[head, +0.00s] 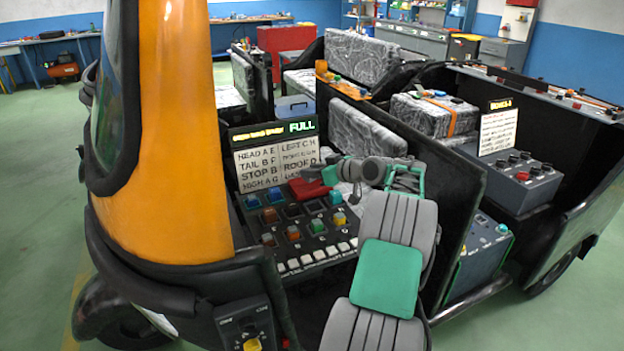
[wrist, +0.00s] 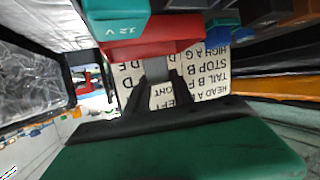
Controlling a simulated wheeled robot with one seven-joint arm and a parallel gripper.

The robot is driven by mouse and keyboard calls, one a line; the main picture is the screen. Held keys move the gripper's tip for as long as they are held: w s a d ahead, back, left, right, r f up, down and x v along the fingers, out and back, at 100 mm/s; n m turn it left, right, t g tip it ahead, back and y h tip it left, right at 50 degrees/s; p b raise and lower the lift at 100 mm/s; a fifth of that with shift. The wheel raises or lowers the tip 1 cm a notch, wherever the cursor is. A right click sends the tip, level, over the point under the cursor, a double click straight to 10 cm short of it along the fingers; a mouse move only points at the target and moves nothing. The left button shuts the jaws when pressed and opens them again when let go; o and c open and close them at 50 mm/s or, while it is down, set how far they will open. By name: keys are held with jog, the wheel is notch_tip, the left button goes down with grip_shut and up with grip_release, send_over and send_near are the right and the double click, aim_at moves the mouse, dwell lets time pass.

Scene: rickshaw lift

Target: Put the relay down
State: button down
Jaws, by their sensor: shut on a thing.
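My gripper (wrist: 160,88) is shut on the grey tab of a relay (wrist: 150,48). The relay shows red, with a teal part marked 12 V beyond the red in the wrist view. In the head view the held relay (head: 308,188) is a red block above the upper part of the dash panel (head: 327,247), just below the label board (head: 270,163). Whether it touches the panel cannot be told. My gripper's tips are small and partly hidden in the head view.
The orange front post (head: 178,130) stands left of the panel, and a dark partition (head: 440,185) stands to the right of my arm. Wrapped seats (head: 365,130) lie behind. A second switch box (head: 520,182) and sign (head: 498,132) are at the right.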

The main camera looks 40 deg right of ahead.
aim_at(314, 180)
notch_tip(314, 180, down, 3)
jog(key=shift+d+f, duration=0.1)
jog(key=shift+f, duration=0.25)
jog(key=c, duration=1.1)
grip_release()
jog(key=shift+r, duration=0.1)
jog(key=shift+r, duration=0.2)
jog(key=v, duration=1.2)
